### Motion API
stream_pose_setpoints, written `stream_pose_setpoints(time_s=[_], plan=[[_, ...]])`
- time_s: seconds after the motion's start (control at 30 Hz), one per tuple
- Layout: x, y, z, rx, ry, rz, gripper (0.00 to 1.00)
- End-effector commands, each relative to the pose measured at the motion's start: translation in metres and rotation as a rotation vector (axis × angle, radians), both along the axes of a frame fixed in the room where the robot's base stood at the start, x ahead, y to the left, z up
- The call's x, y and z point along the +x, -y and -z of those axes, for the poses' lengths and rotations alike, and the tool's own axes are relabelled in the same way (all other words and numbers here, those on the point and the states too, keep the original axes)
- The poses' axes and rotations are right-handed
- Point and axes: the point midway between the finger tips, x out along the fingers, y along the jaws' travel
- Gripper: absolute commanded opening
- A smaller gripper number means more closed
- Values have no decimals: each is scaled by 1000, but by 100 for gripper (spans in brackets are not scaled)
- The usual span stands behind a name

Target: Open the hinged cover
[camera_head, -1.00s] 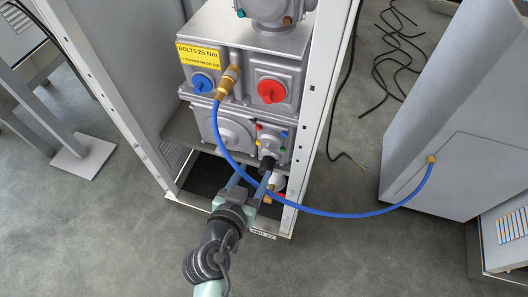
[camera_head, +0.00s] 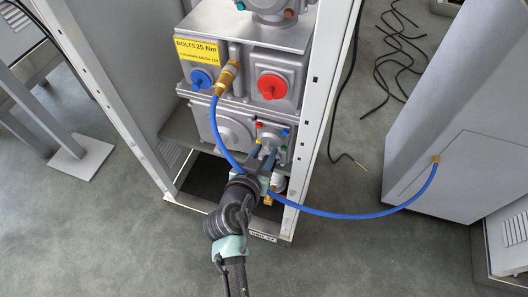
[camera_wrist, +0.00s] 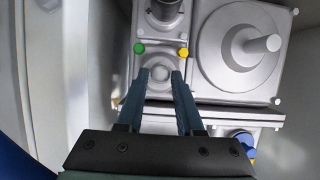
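I cannot tell for sure which part is the hinged cover. A small grey housing with coloured bolts (camera_head: 276,133) sits low in the cabinet, right of a large round grey disc (camera_head: 228,131). In the wrist view, a round grey boss (camera_wrist: 160,73) lies between the fingers, below a green bolt (camera_wrist: 139,48) and a yellow bolt (camera_wrist: 184,52); the large disc (camera_wrist: 225,60) is at the right. My gripper (camera_head: 262,152) is at the front of the small housing. In the wrist view my gripper (camera_wrist: 160,78) has its fingers apart, with nothing visibly held; contact cannot be told.
A blue hose (camera_head: 330,214) runs from a brass fitting (camera_head: 228,75) down past my gripper to the right grey cabinet (camera_head: 455,120). A red knob (camera_head: 271,86) and a blue knob (camera_head: 201,79) are above. The white cabinet post (camera_head: 318,110) stands close at the right.

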Motion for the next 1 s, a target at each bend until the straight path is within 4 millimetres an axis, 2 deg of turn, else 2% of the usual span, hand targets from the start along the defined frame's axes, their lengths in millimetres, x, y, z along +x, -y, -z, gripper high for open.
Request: stream_pose_setpoints(time_s=[0.03, 0.17, 0.2, 1.0], plan=[[0, 0, 0, 0, 0, 0, 25], [0, 0, 0, 0, 0, 0, 1], [0, 0, 0, 0, 0, 0, 0], [-1, 0, 0, 0, -1, 0, 0]])
